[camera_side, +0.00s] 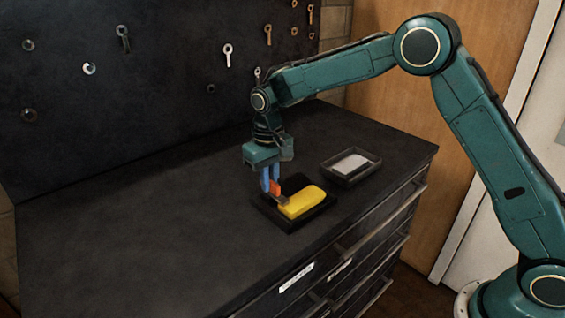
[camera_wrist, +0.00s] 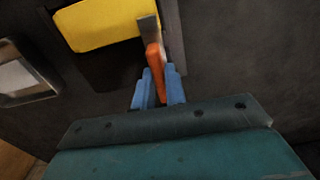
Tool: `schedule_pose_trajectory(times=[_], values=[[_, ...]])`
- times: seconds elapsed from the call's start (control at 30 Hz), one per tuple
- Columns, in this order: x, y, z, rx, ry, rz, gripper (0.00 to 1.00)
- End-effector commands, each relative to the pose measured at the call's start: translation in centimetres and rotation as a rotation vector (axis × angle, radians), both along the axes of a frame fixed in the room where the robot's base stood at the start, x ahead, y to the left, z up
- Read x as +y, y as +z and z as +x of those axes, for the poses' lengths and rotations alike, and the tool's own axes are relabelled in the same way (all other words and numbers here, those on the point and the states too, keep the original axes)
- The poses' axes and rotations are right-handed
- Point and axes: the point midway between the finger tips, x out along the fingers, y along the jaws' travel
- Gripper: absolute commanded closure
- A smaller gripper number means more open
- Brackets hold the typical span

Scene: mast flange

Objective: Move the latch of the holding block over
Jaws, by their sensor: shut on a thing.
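The holding block is a dark, low tray-like block (camera_side: 287,222) on the cabinet top, with a yellow piece (camera_side: 303,203) lying in it. The yellow piece also shows at the top left of the wrist view (camera_wrist: 105,22). The latch has an orange handle (camera_wrist: 155,70) and a grey metal end (camera_wrist: 149,27) beside the yellow piece's edge. My gripper (camera_wrist: 158,88) has blue fingers on both sides of the orange handle and is shut on it. In the side view my gripper (camera_side: 270,182) points down at the block's back left; the fingers partly hide the handle.
A small dark tray (camera_side: 350,180) with a pale flat piece (camera_side: 350,164) stands right of and behind the block. The cabinet top (camera_side: 130,230) is clear to the left. A dark board (camera_side: 150,100) with hanging tools rises behind.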

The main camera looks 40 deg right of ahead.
Motion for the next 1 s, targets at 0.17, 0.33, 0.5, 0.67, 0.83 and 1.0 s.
schedule_pose_trajectory(times=[0.17, 0.33, 0.5, 0.67, 0.83, 1.0], values=[[0.0, 0.1, 0.0, -0.002, -0.004, 0.0, 1.0], [0.0, 0.1, 0.0, -0.002, -0.003, 0.0, 0.76], [0.0, 0.1, 0.0, -0.001, -0.002, 0.0, 0.65], [0.0, 0.0, 0.0, -0.001, -0.001, 0.0, 0.65], [0.0, 0.4, 0.0, -0.002, -0.001, 0.0, 0.65], [0.0, 1.8, 0.1, -0.004, 0.0, 0.001, 0.65]])
